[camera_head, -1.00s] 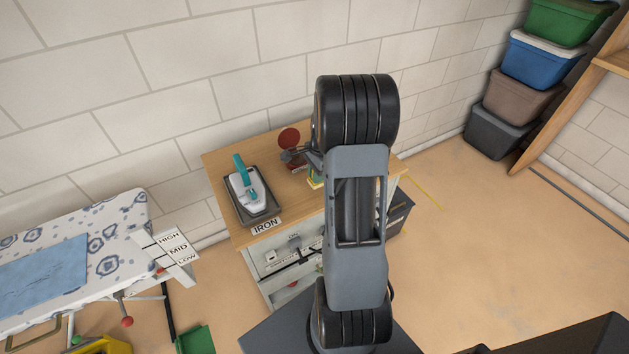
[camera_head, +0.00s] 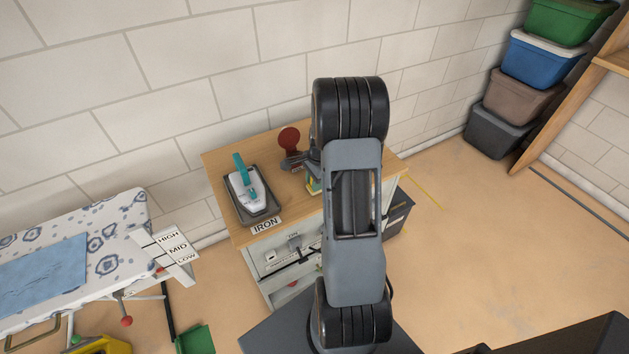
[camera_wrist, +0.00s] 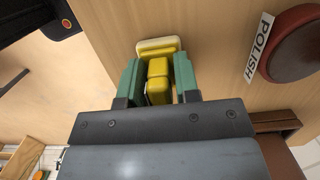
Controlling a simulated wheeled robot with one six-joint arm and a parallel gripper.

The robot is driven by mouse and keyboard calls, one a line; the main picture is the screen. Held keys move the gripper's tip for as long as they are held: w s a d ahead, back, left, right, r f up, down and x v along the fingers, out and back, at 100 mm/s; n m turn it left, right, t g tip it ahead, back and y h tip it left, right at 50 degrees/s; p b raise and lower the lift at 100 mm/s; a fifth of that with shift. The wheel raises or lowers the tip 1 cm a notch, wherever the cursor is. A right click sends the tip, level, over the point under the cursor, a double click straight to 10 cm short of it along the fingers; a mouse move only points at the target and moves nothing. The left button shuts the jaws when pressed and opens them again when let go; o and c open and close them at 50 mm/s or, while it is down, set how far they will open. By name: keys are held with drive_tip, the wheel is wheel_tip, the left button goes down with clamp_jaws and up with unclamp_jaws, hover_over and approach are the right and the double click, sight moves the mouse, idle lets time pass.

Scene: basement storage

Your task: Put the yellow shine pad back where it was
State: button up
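The yellow shine pad (camera_wrist: 158,72) shows in the wrist view between the two green fingers of my gripper (camera_wrist: 159,82). It has a yellow block-like grip and a wider, pale yellow end (camera_wrist: 157,46) beyond the fingertips, close over the wooden top. The fingers stand on both sides of the grip and appear shut on it. Whether the pad touches the wood is hard to tell.
A dark red round thing (camera_wrist: 298,48) stands by a POLISH label (camera_wrist: 259,48). A white and teal iron (camera_head: 246,188) rests on a dark tray (camera_head: 261,217) at the cabinet's left. An ironing board (camera_head: 110,222) is further left. Stacked bins (camera_head: 520,98) stand far right.

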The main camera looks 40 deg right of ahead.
drive_tip(key=shift+o, duration=1.2)
drive_tip(key=r, duration=0.3)
drive_tip(key=d+r, duration=0.1)
drive_tip(key=r, duration=0.7)
drive_tip(key=shift+s+d+r, duration=0.1)
drive_tip(key=shift+d+r, duration=0.1)
drive_tip(key=shift+d, duration=0.15)
drive_tip(key=s+a+r+n+t+h, duration=0.1)
drive_tip(key=s+a+r+n, duration=0.15)
drive_tip(key=a+n, duration=0.35)
drive_tip(key=s+a+r+n, duration=0.1)
drive_tip(key=a+r+n, duration=0.25)
drive_tip(key=a, duration=0.35)
drive_tip(key=s+a+n+t, duration=0.2)
drive_tip(key=s+a+n, duration=0.6)
drive_tip(key=a+n, duration=0.1)
drive_tip(key=shift+s+r+n+h, duration=0.3)
drive_tip(key=shift+s+n+h, duration=0.1)
drive_tip(key=shift+n, duration=0.25)
drive_tip(key=shift+a, duration=0.1)
wheel_tip(320, 180, up, 2)
drive_tip(key=shift+p, duration=0.95)
